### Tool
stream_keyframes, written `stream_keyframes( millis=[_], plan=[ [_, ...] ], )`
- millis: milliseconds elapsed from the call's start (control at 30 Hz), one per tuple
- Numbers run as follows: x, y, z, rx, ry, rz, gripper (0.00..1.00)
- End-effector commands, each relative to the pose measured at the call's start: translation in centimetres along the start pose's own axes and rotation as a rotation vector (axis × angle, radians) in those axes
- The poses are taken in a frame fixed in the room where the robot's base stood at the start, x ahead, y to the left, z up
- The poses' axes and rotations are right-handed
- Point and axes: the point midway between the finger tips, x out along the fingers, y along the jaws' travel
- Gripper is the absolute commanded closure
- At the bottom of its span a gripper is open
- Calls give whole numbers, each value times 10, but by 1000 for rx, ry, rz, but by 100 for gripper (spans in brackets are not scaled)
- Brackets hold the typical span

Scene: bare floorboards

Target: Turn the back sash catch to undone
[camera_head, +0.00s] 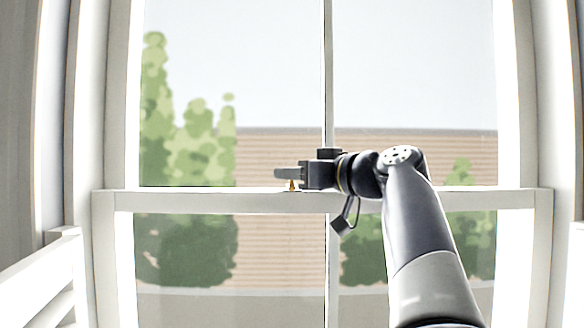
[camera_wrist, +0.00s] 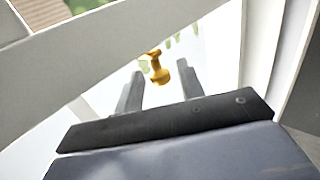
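The sash catch (camera_head: 292,186) is a small brass piece on the meeting rail (camera_head: 220,201) of the window. In the wrist view the brass catch (camera_wrist: 159,72) shows a knob and a narrower stem, between the tips of my two fingers. My gripper (camera_head: 284,173) reaches in from the right at rail height, its fingers just above the visible part of the catch. In the wrist view the fingers are apart, with a gap on either side of the catch. The upper part of the catch is hidden behind the fingers in the head view.
The window has a vertical glazing bar (camera_head: 329,80) behind my wrist and a white frame on both sides. A white slatted piece (camera_head: 38,275) stands at the lower left. The rail left of the catch is clear. Shrubs and a brick wall lie beyond the glass.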

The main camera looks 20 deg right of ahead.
Motion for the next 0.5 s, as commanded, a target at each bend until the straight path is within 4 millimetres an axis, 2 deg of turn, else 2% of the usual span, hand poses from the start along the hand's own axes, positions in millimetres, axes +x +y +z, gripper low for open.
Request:
stream_keyframes(
  millis=[133, 433, 500],
  plan=[
    [9, -1, -1, 0, 1, -1, 63],
    [11, 0, 0, 0, 1, 0, 63],
    [11, 0, 0, 0, 1, 0, 68]
  ],
)
